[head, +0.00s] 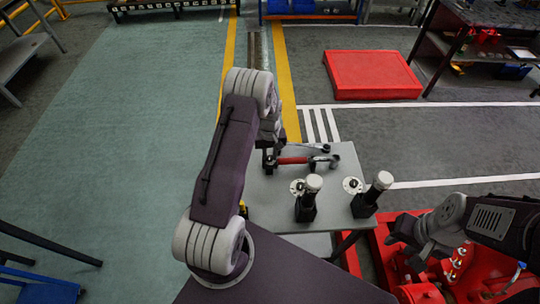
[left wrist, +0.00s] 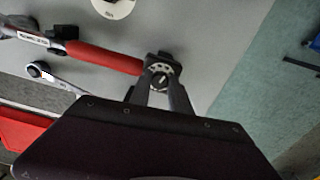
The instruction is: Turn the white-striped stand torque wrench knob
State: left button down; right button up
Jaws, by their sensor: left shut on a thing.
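A torque wrench with a red handle (head: 295,160) lies on the grey stand top (head: 330,152); it also shows in the left wrist view (left wrist: 103,57). At its handle end is a dark round knob with pale dial marks (left wrist: 160,76). My left gripper (left wrist: 160,68) is shut on this knob, one finger on each side. In the head view my left gripper (head: 268,160) is at the handle's left end, and my arm partly hides it. My right gripper (head: 420,245) is at the lower right, away from the wrench; its finger opening is unclear.
A second wrench (head: 308,147) lies just behind the red one. Two black upright tools with white caps (head: 307,204) (head: 367,200) stand toward the front of the stand, beside pale discs (head: 352,185). Red machinery (head: 480,275) is under my right arm. A red platform (head: 370,75) lies behind.

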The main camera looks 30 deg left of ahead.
aim_at(270, 157)
pick_arm(q)
jog(key=c, duration=1.2)
grip_release()
notch_tip(270, 157, up, 9)
jog(key=b, duration=0.1)
jog(key=shift+r, duration=0.1)
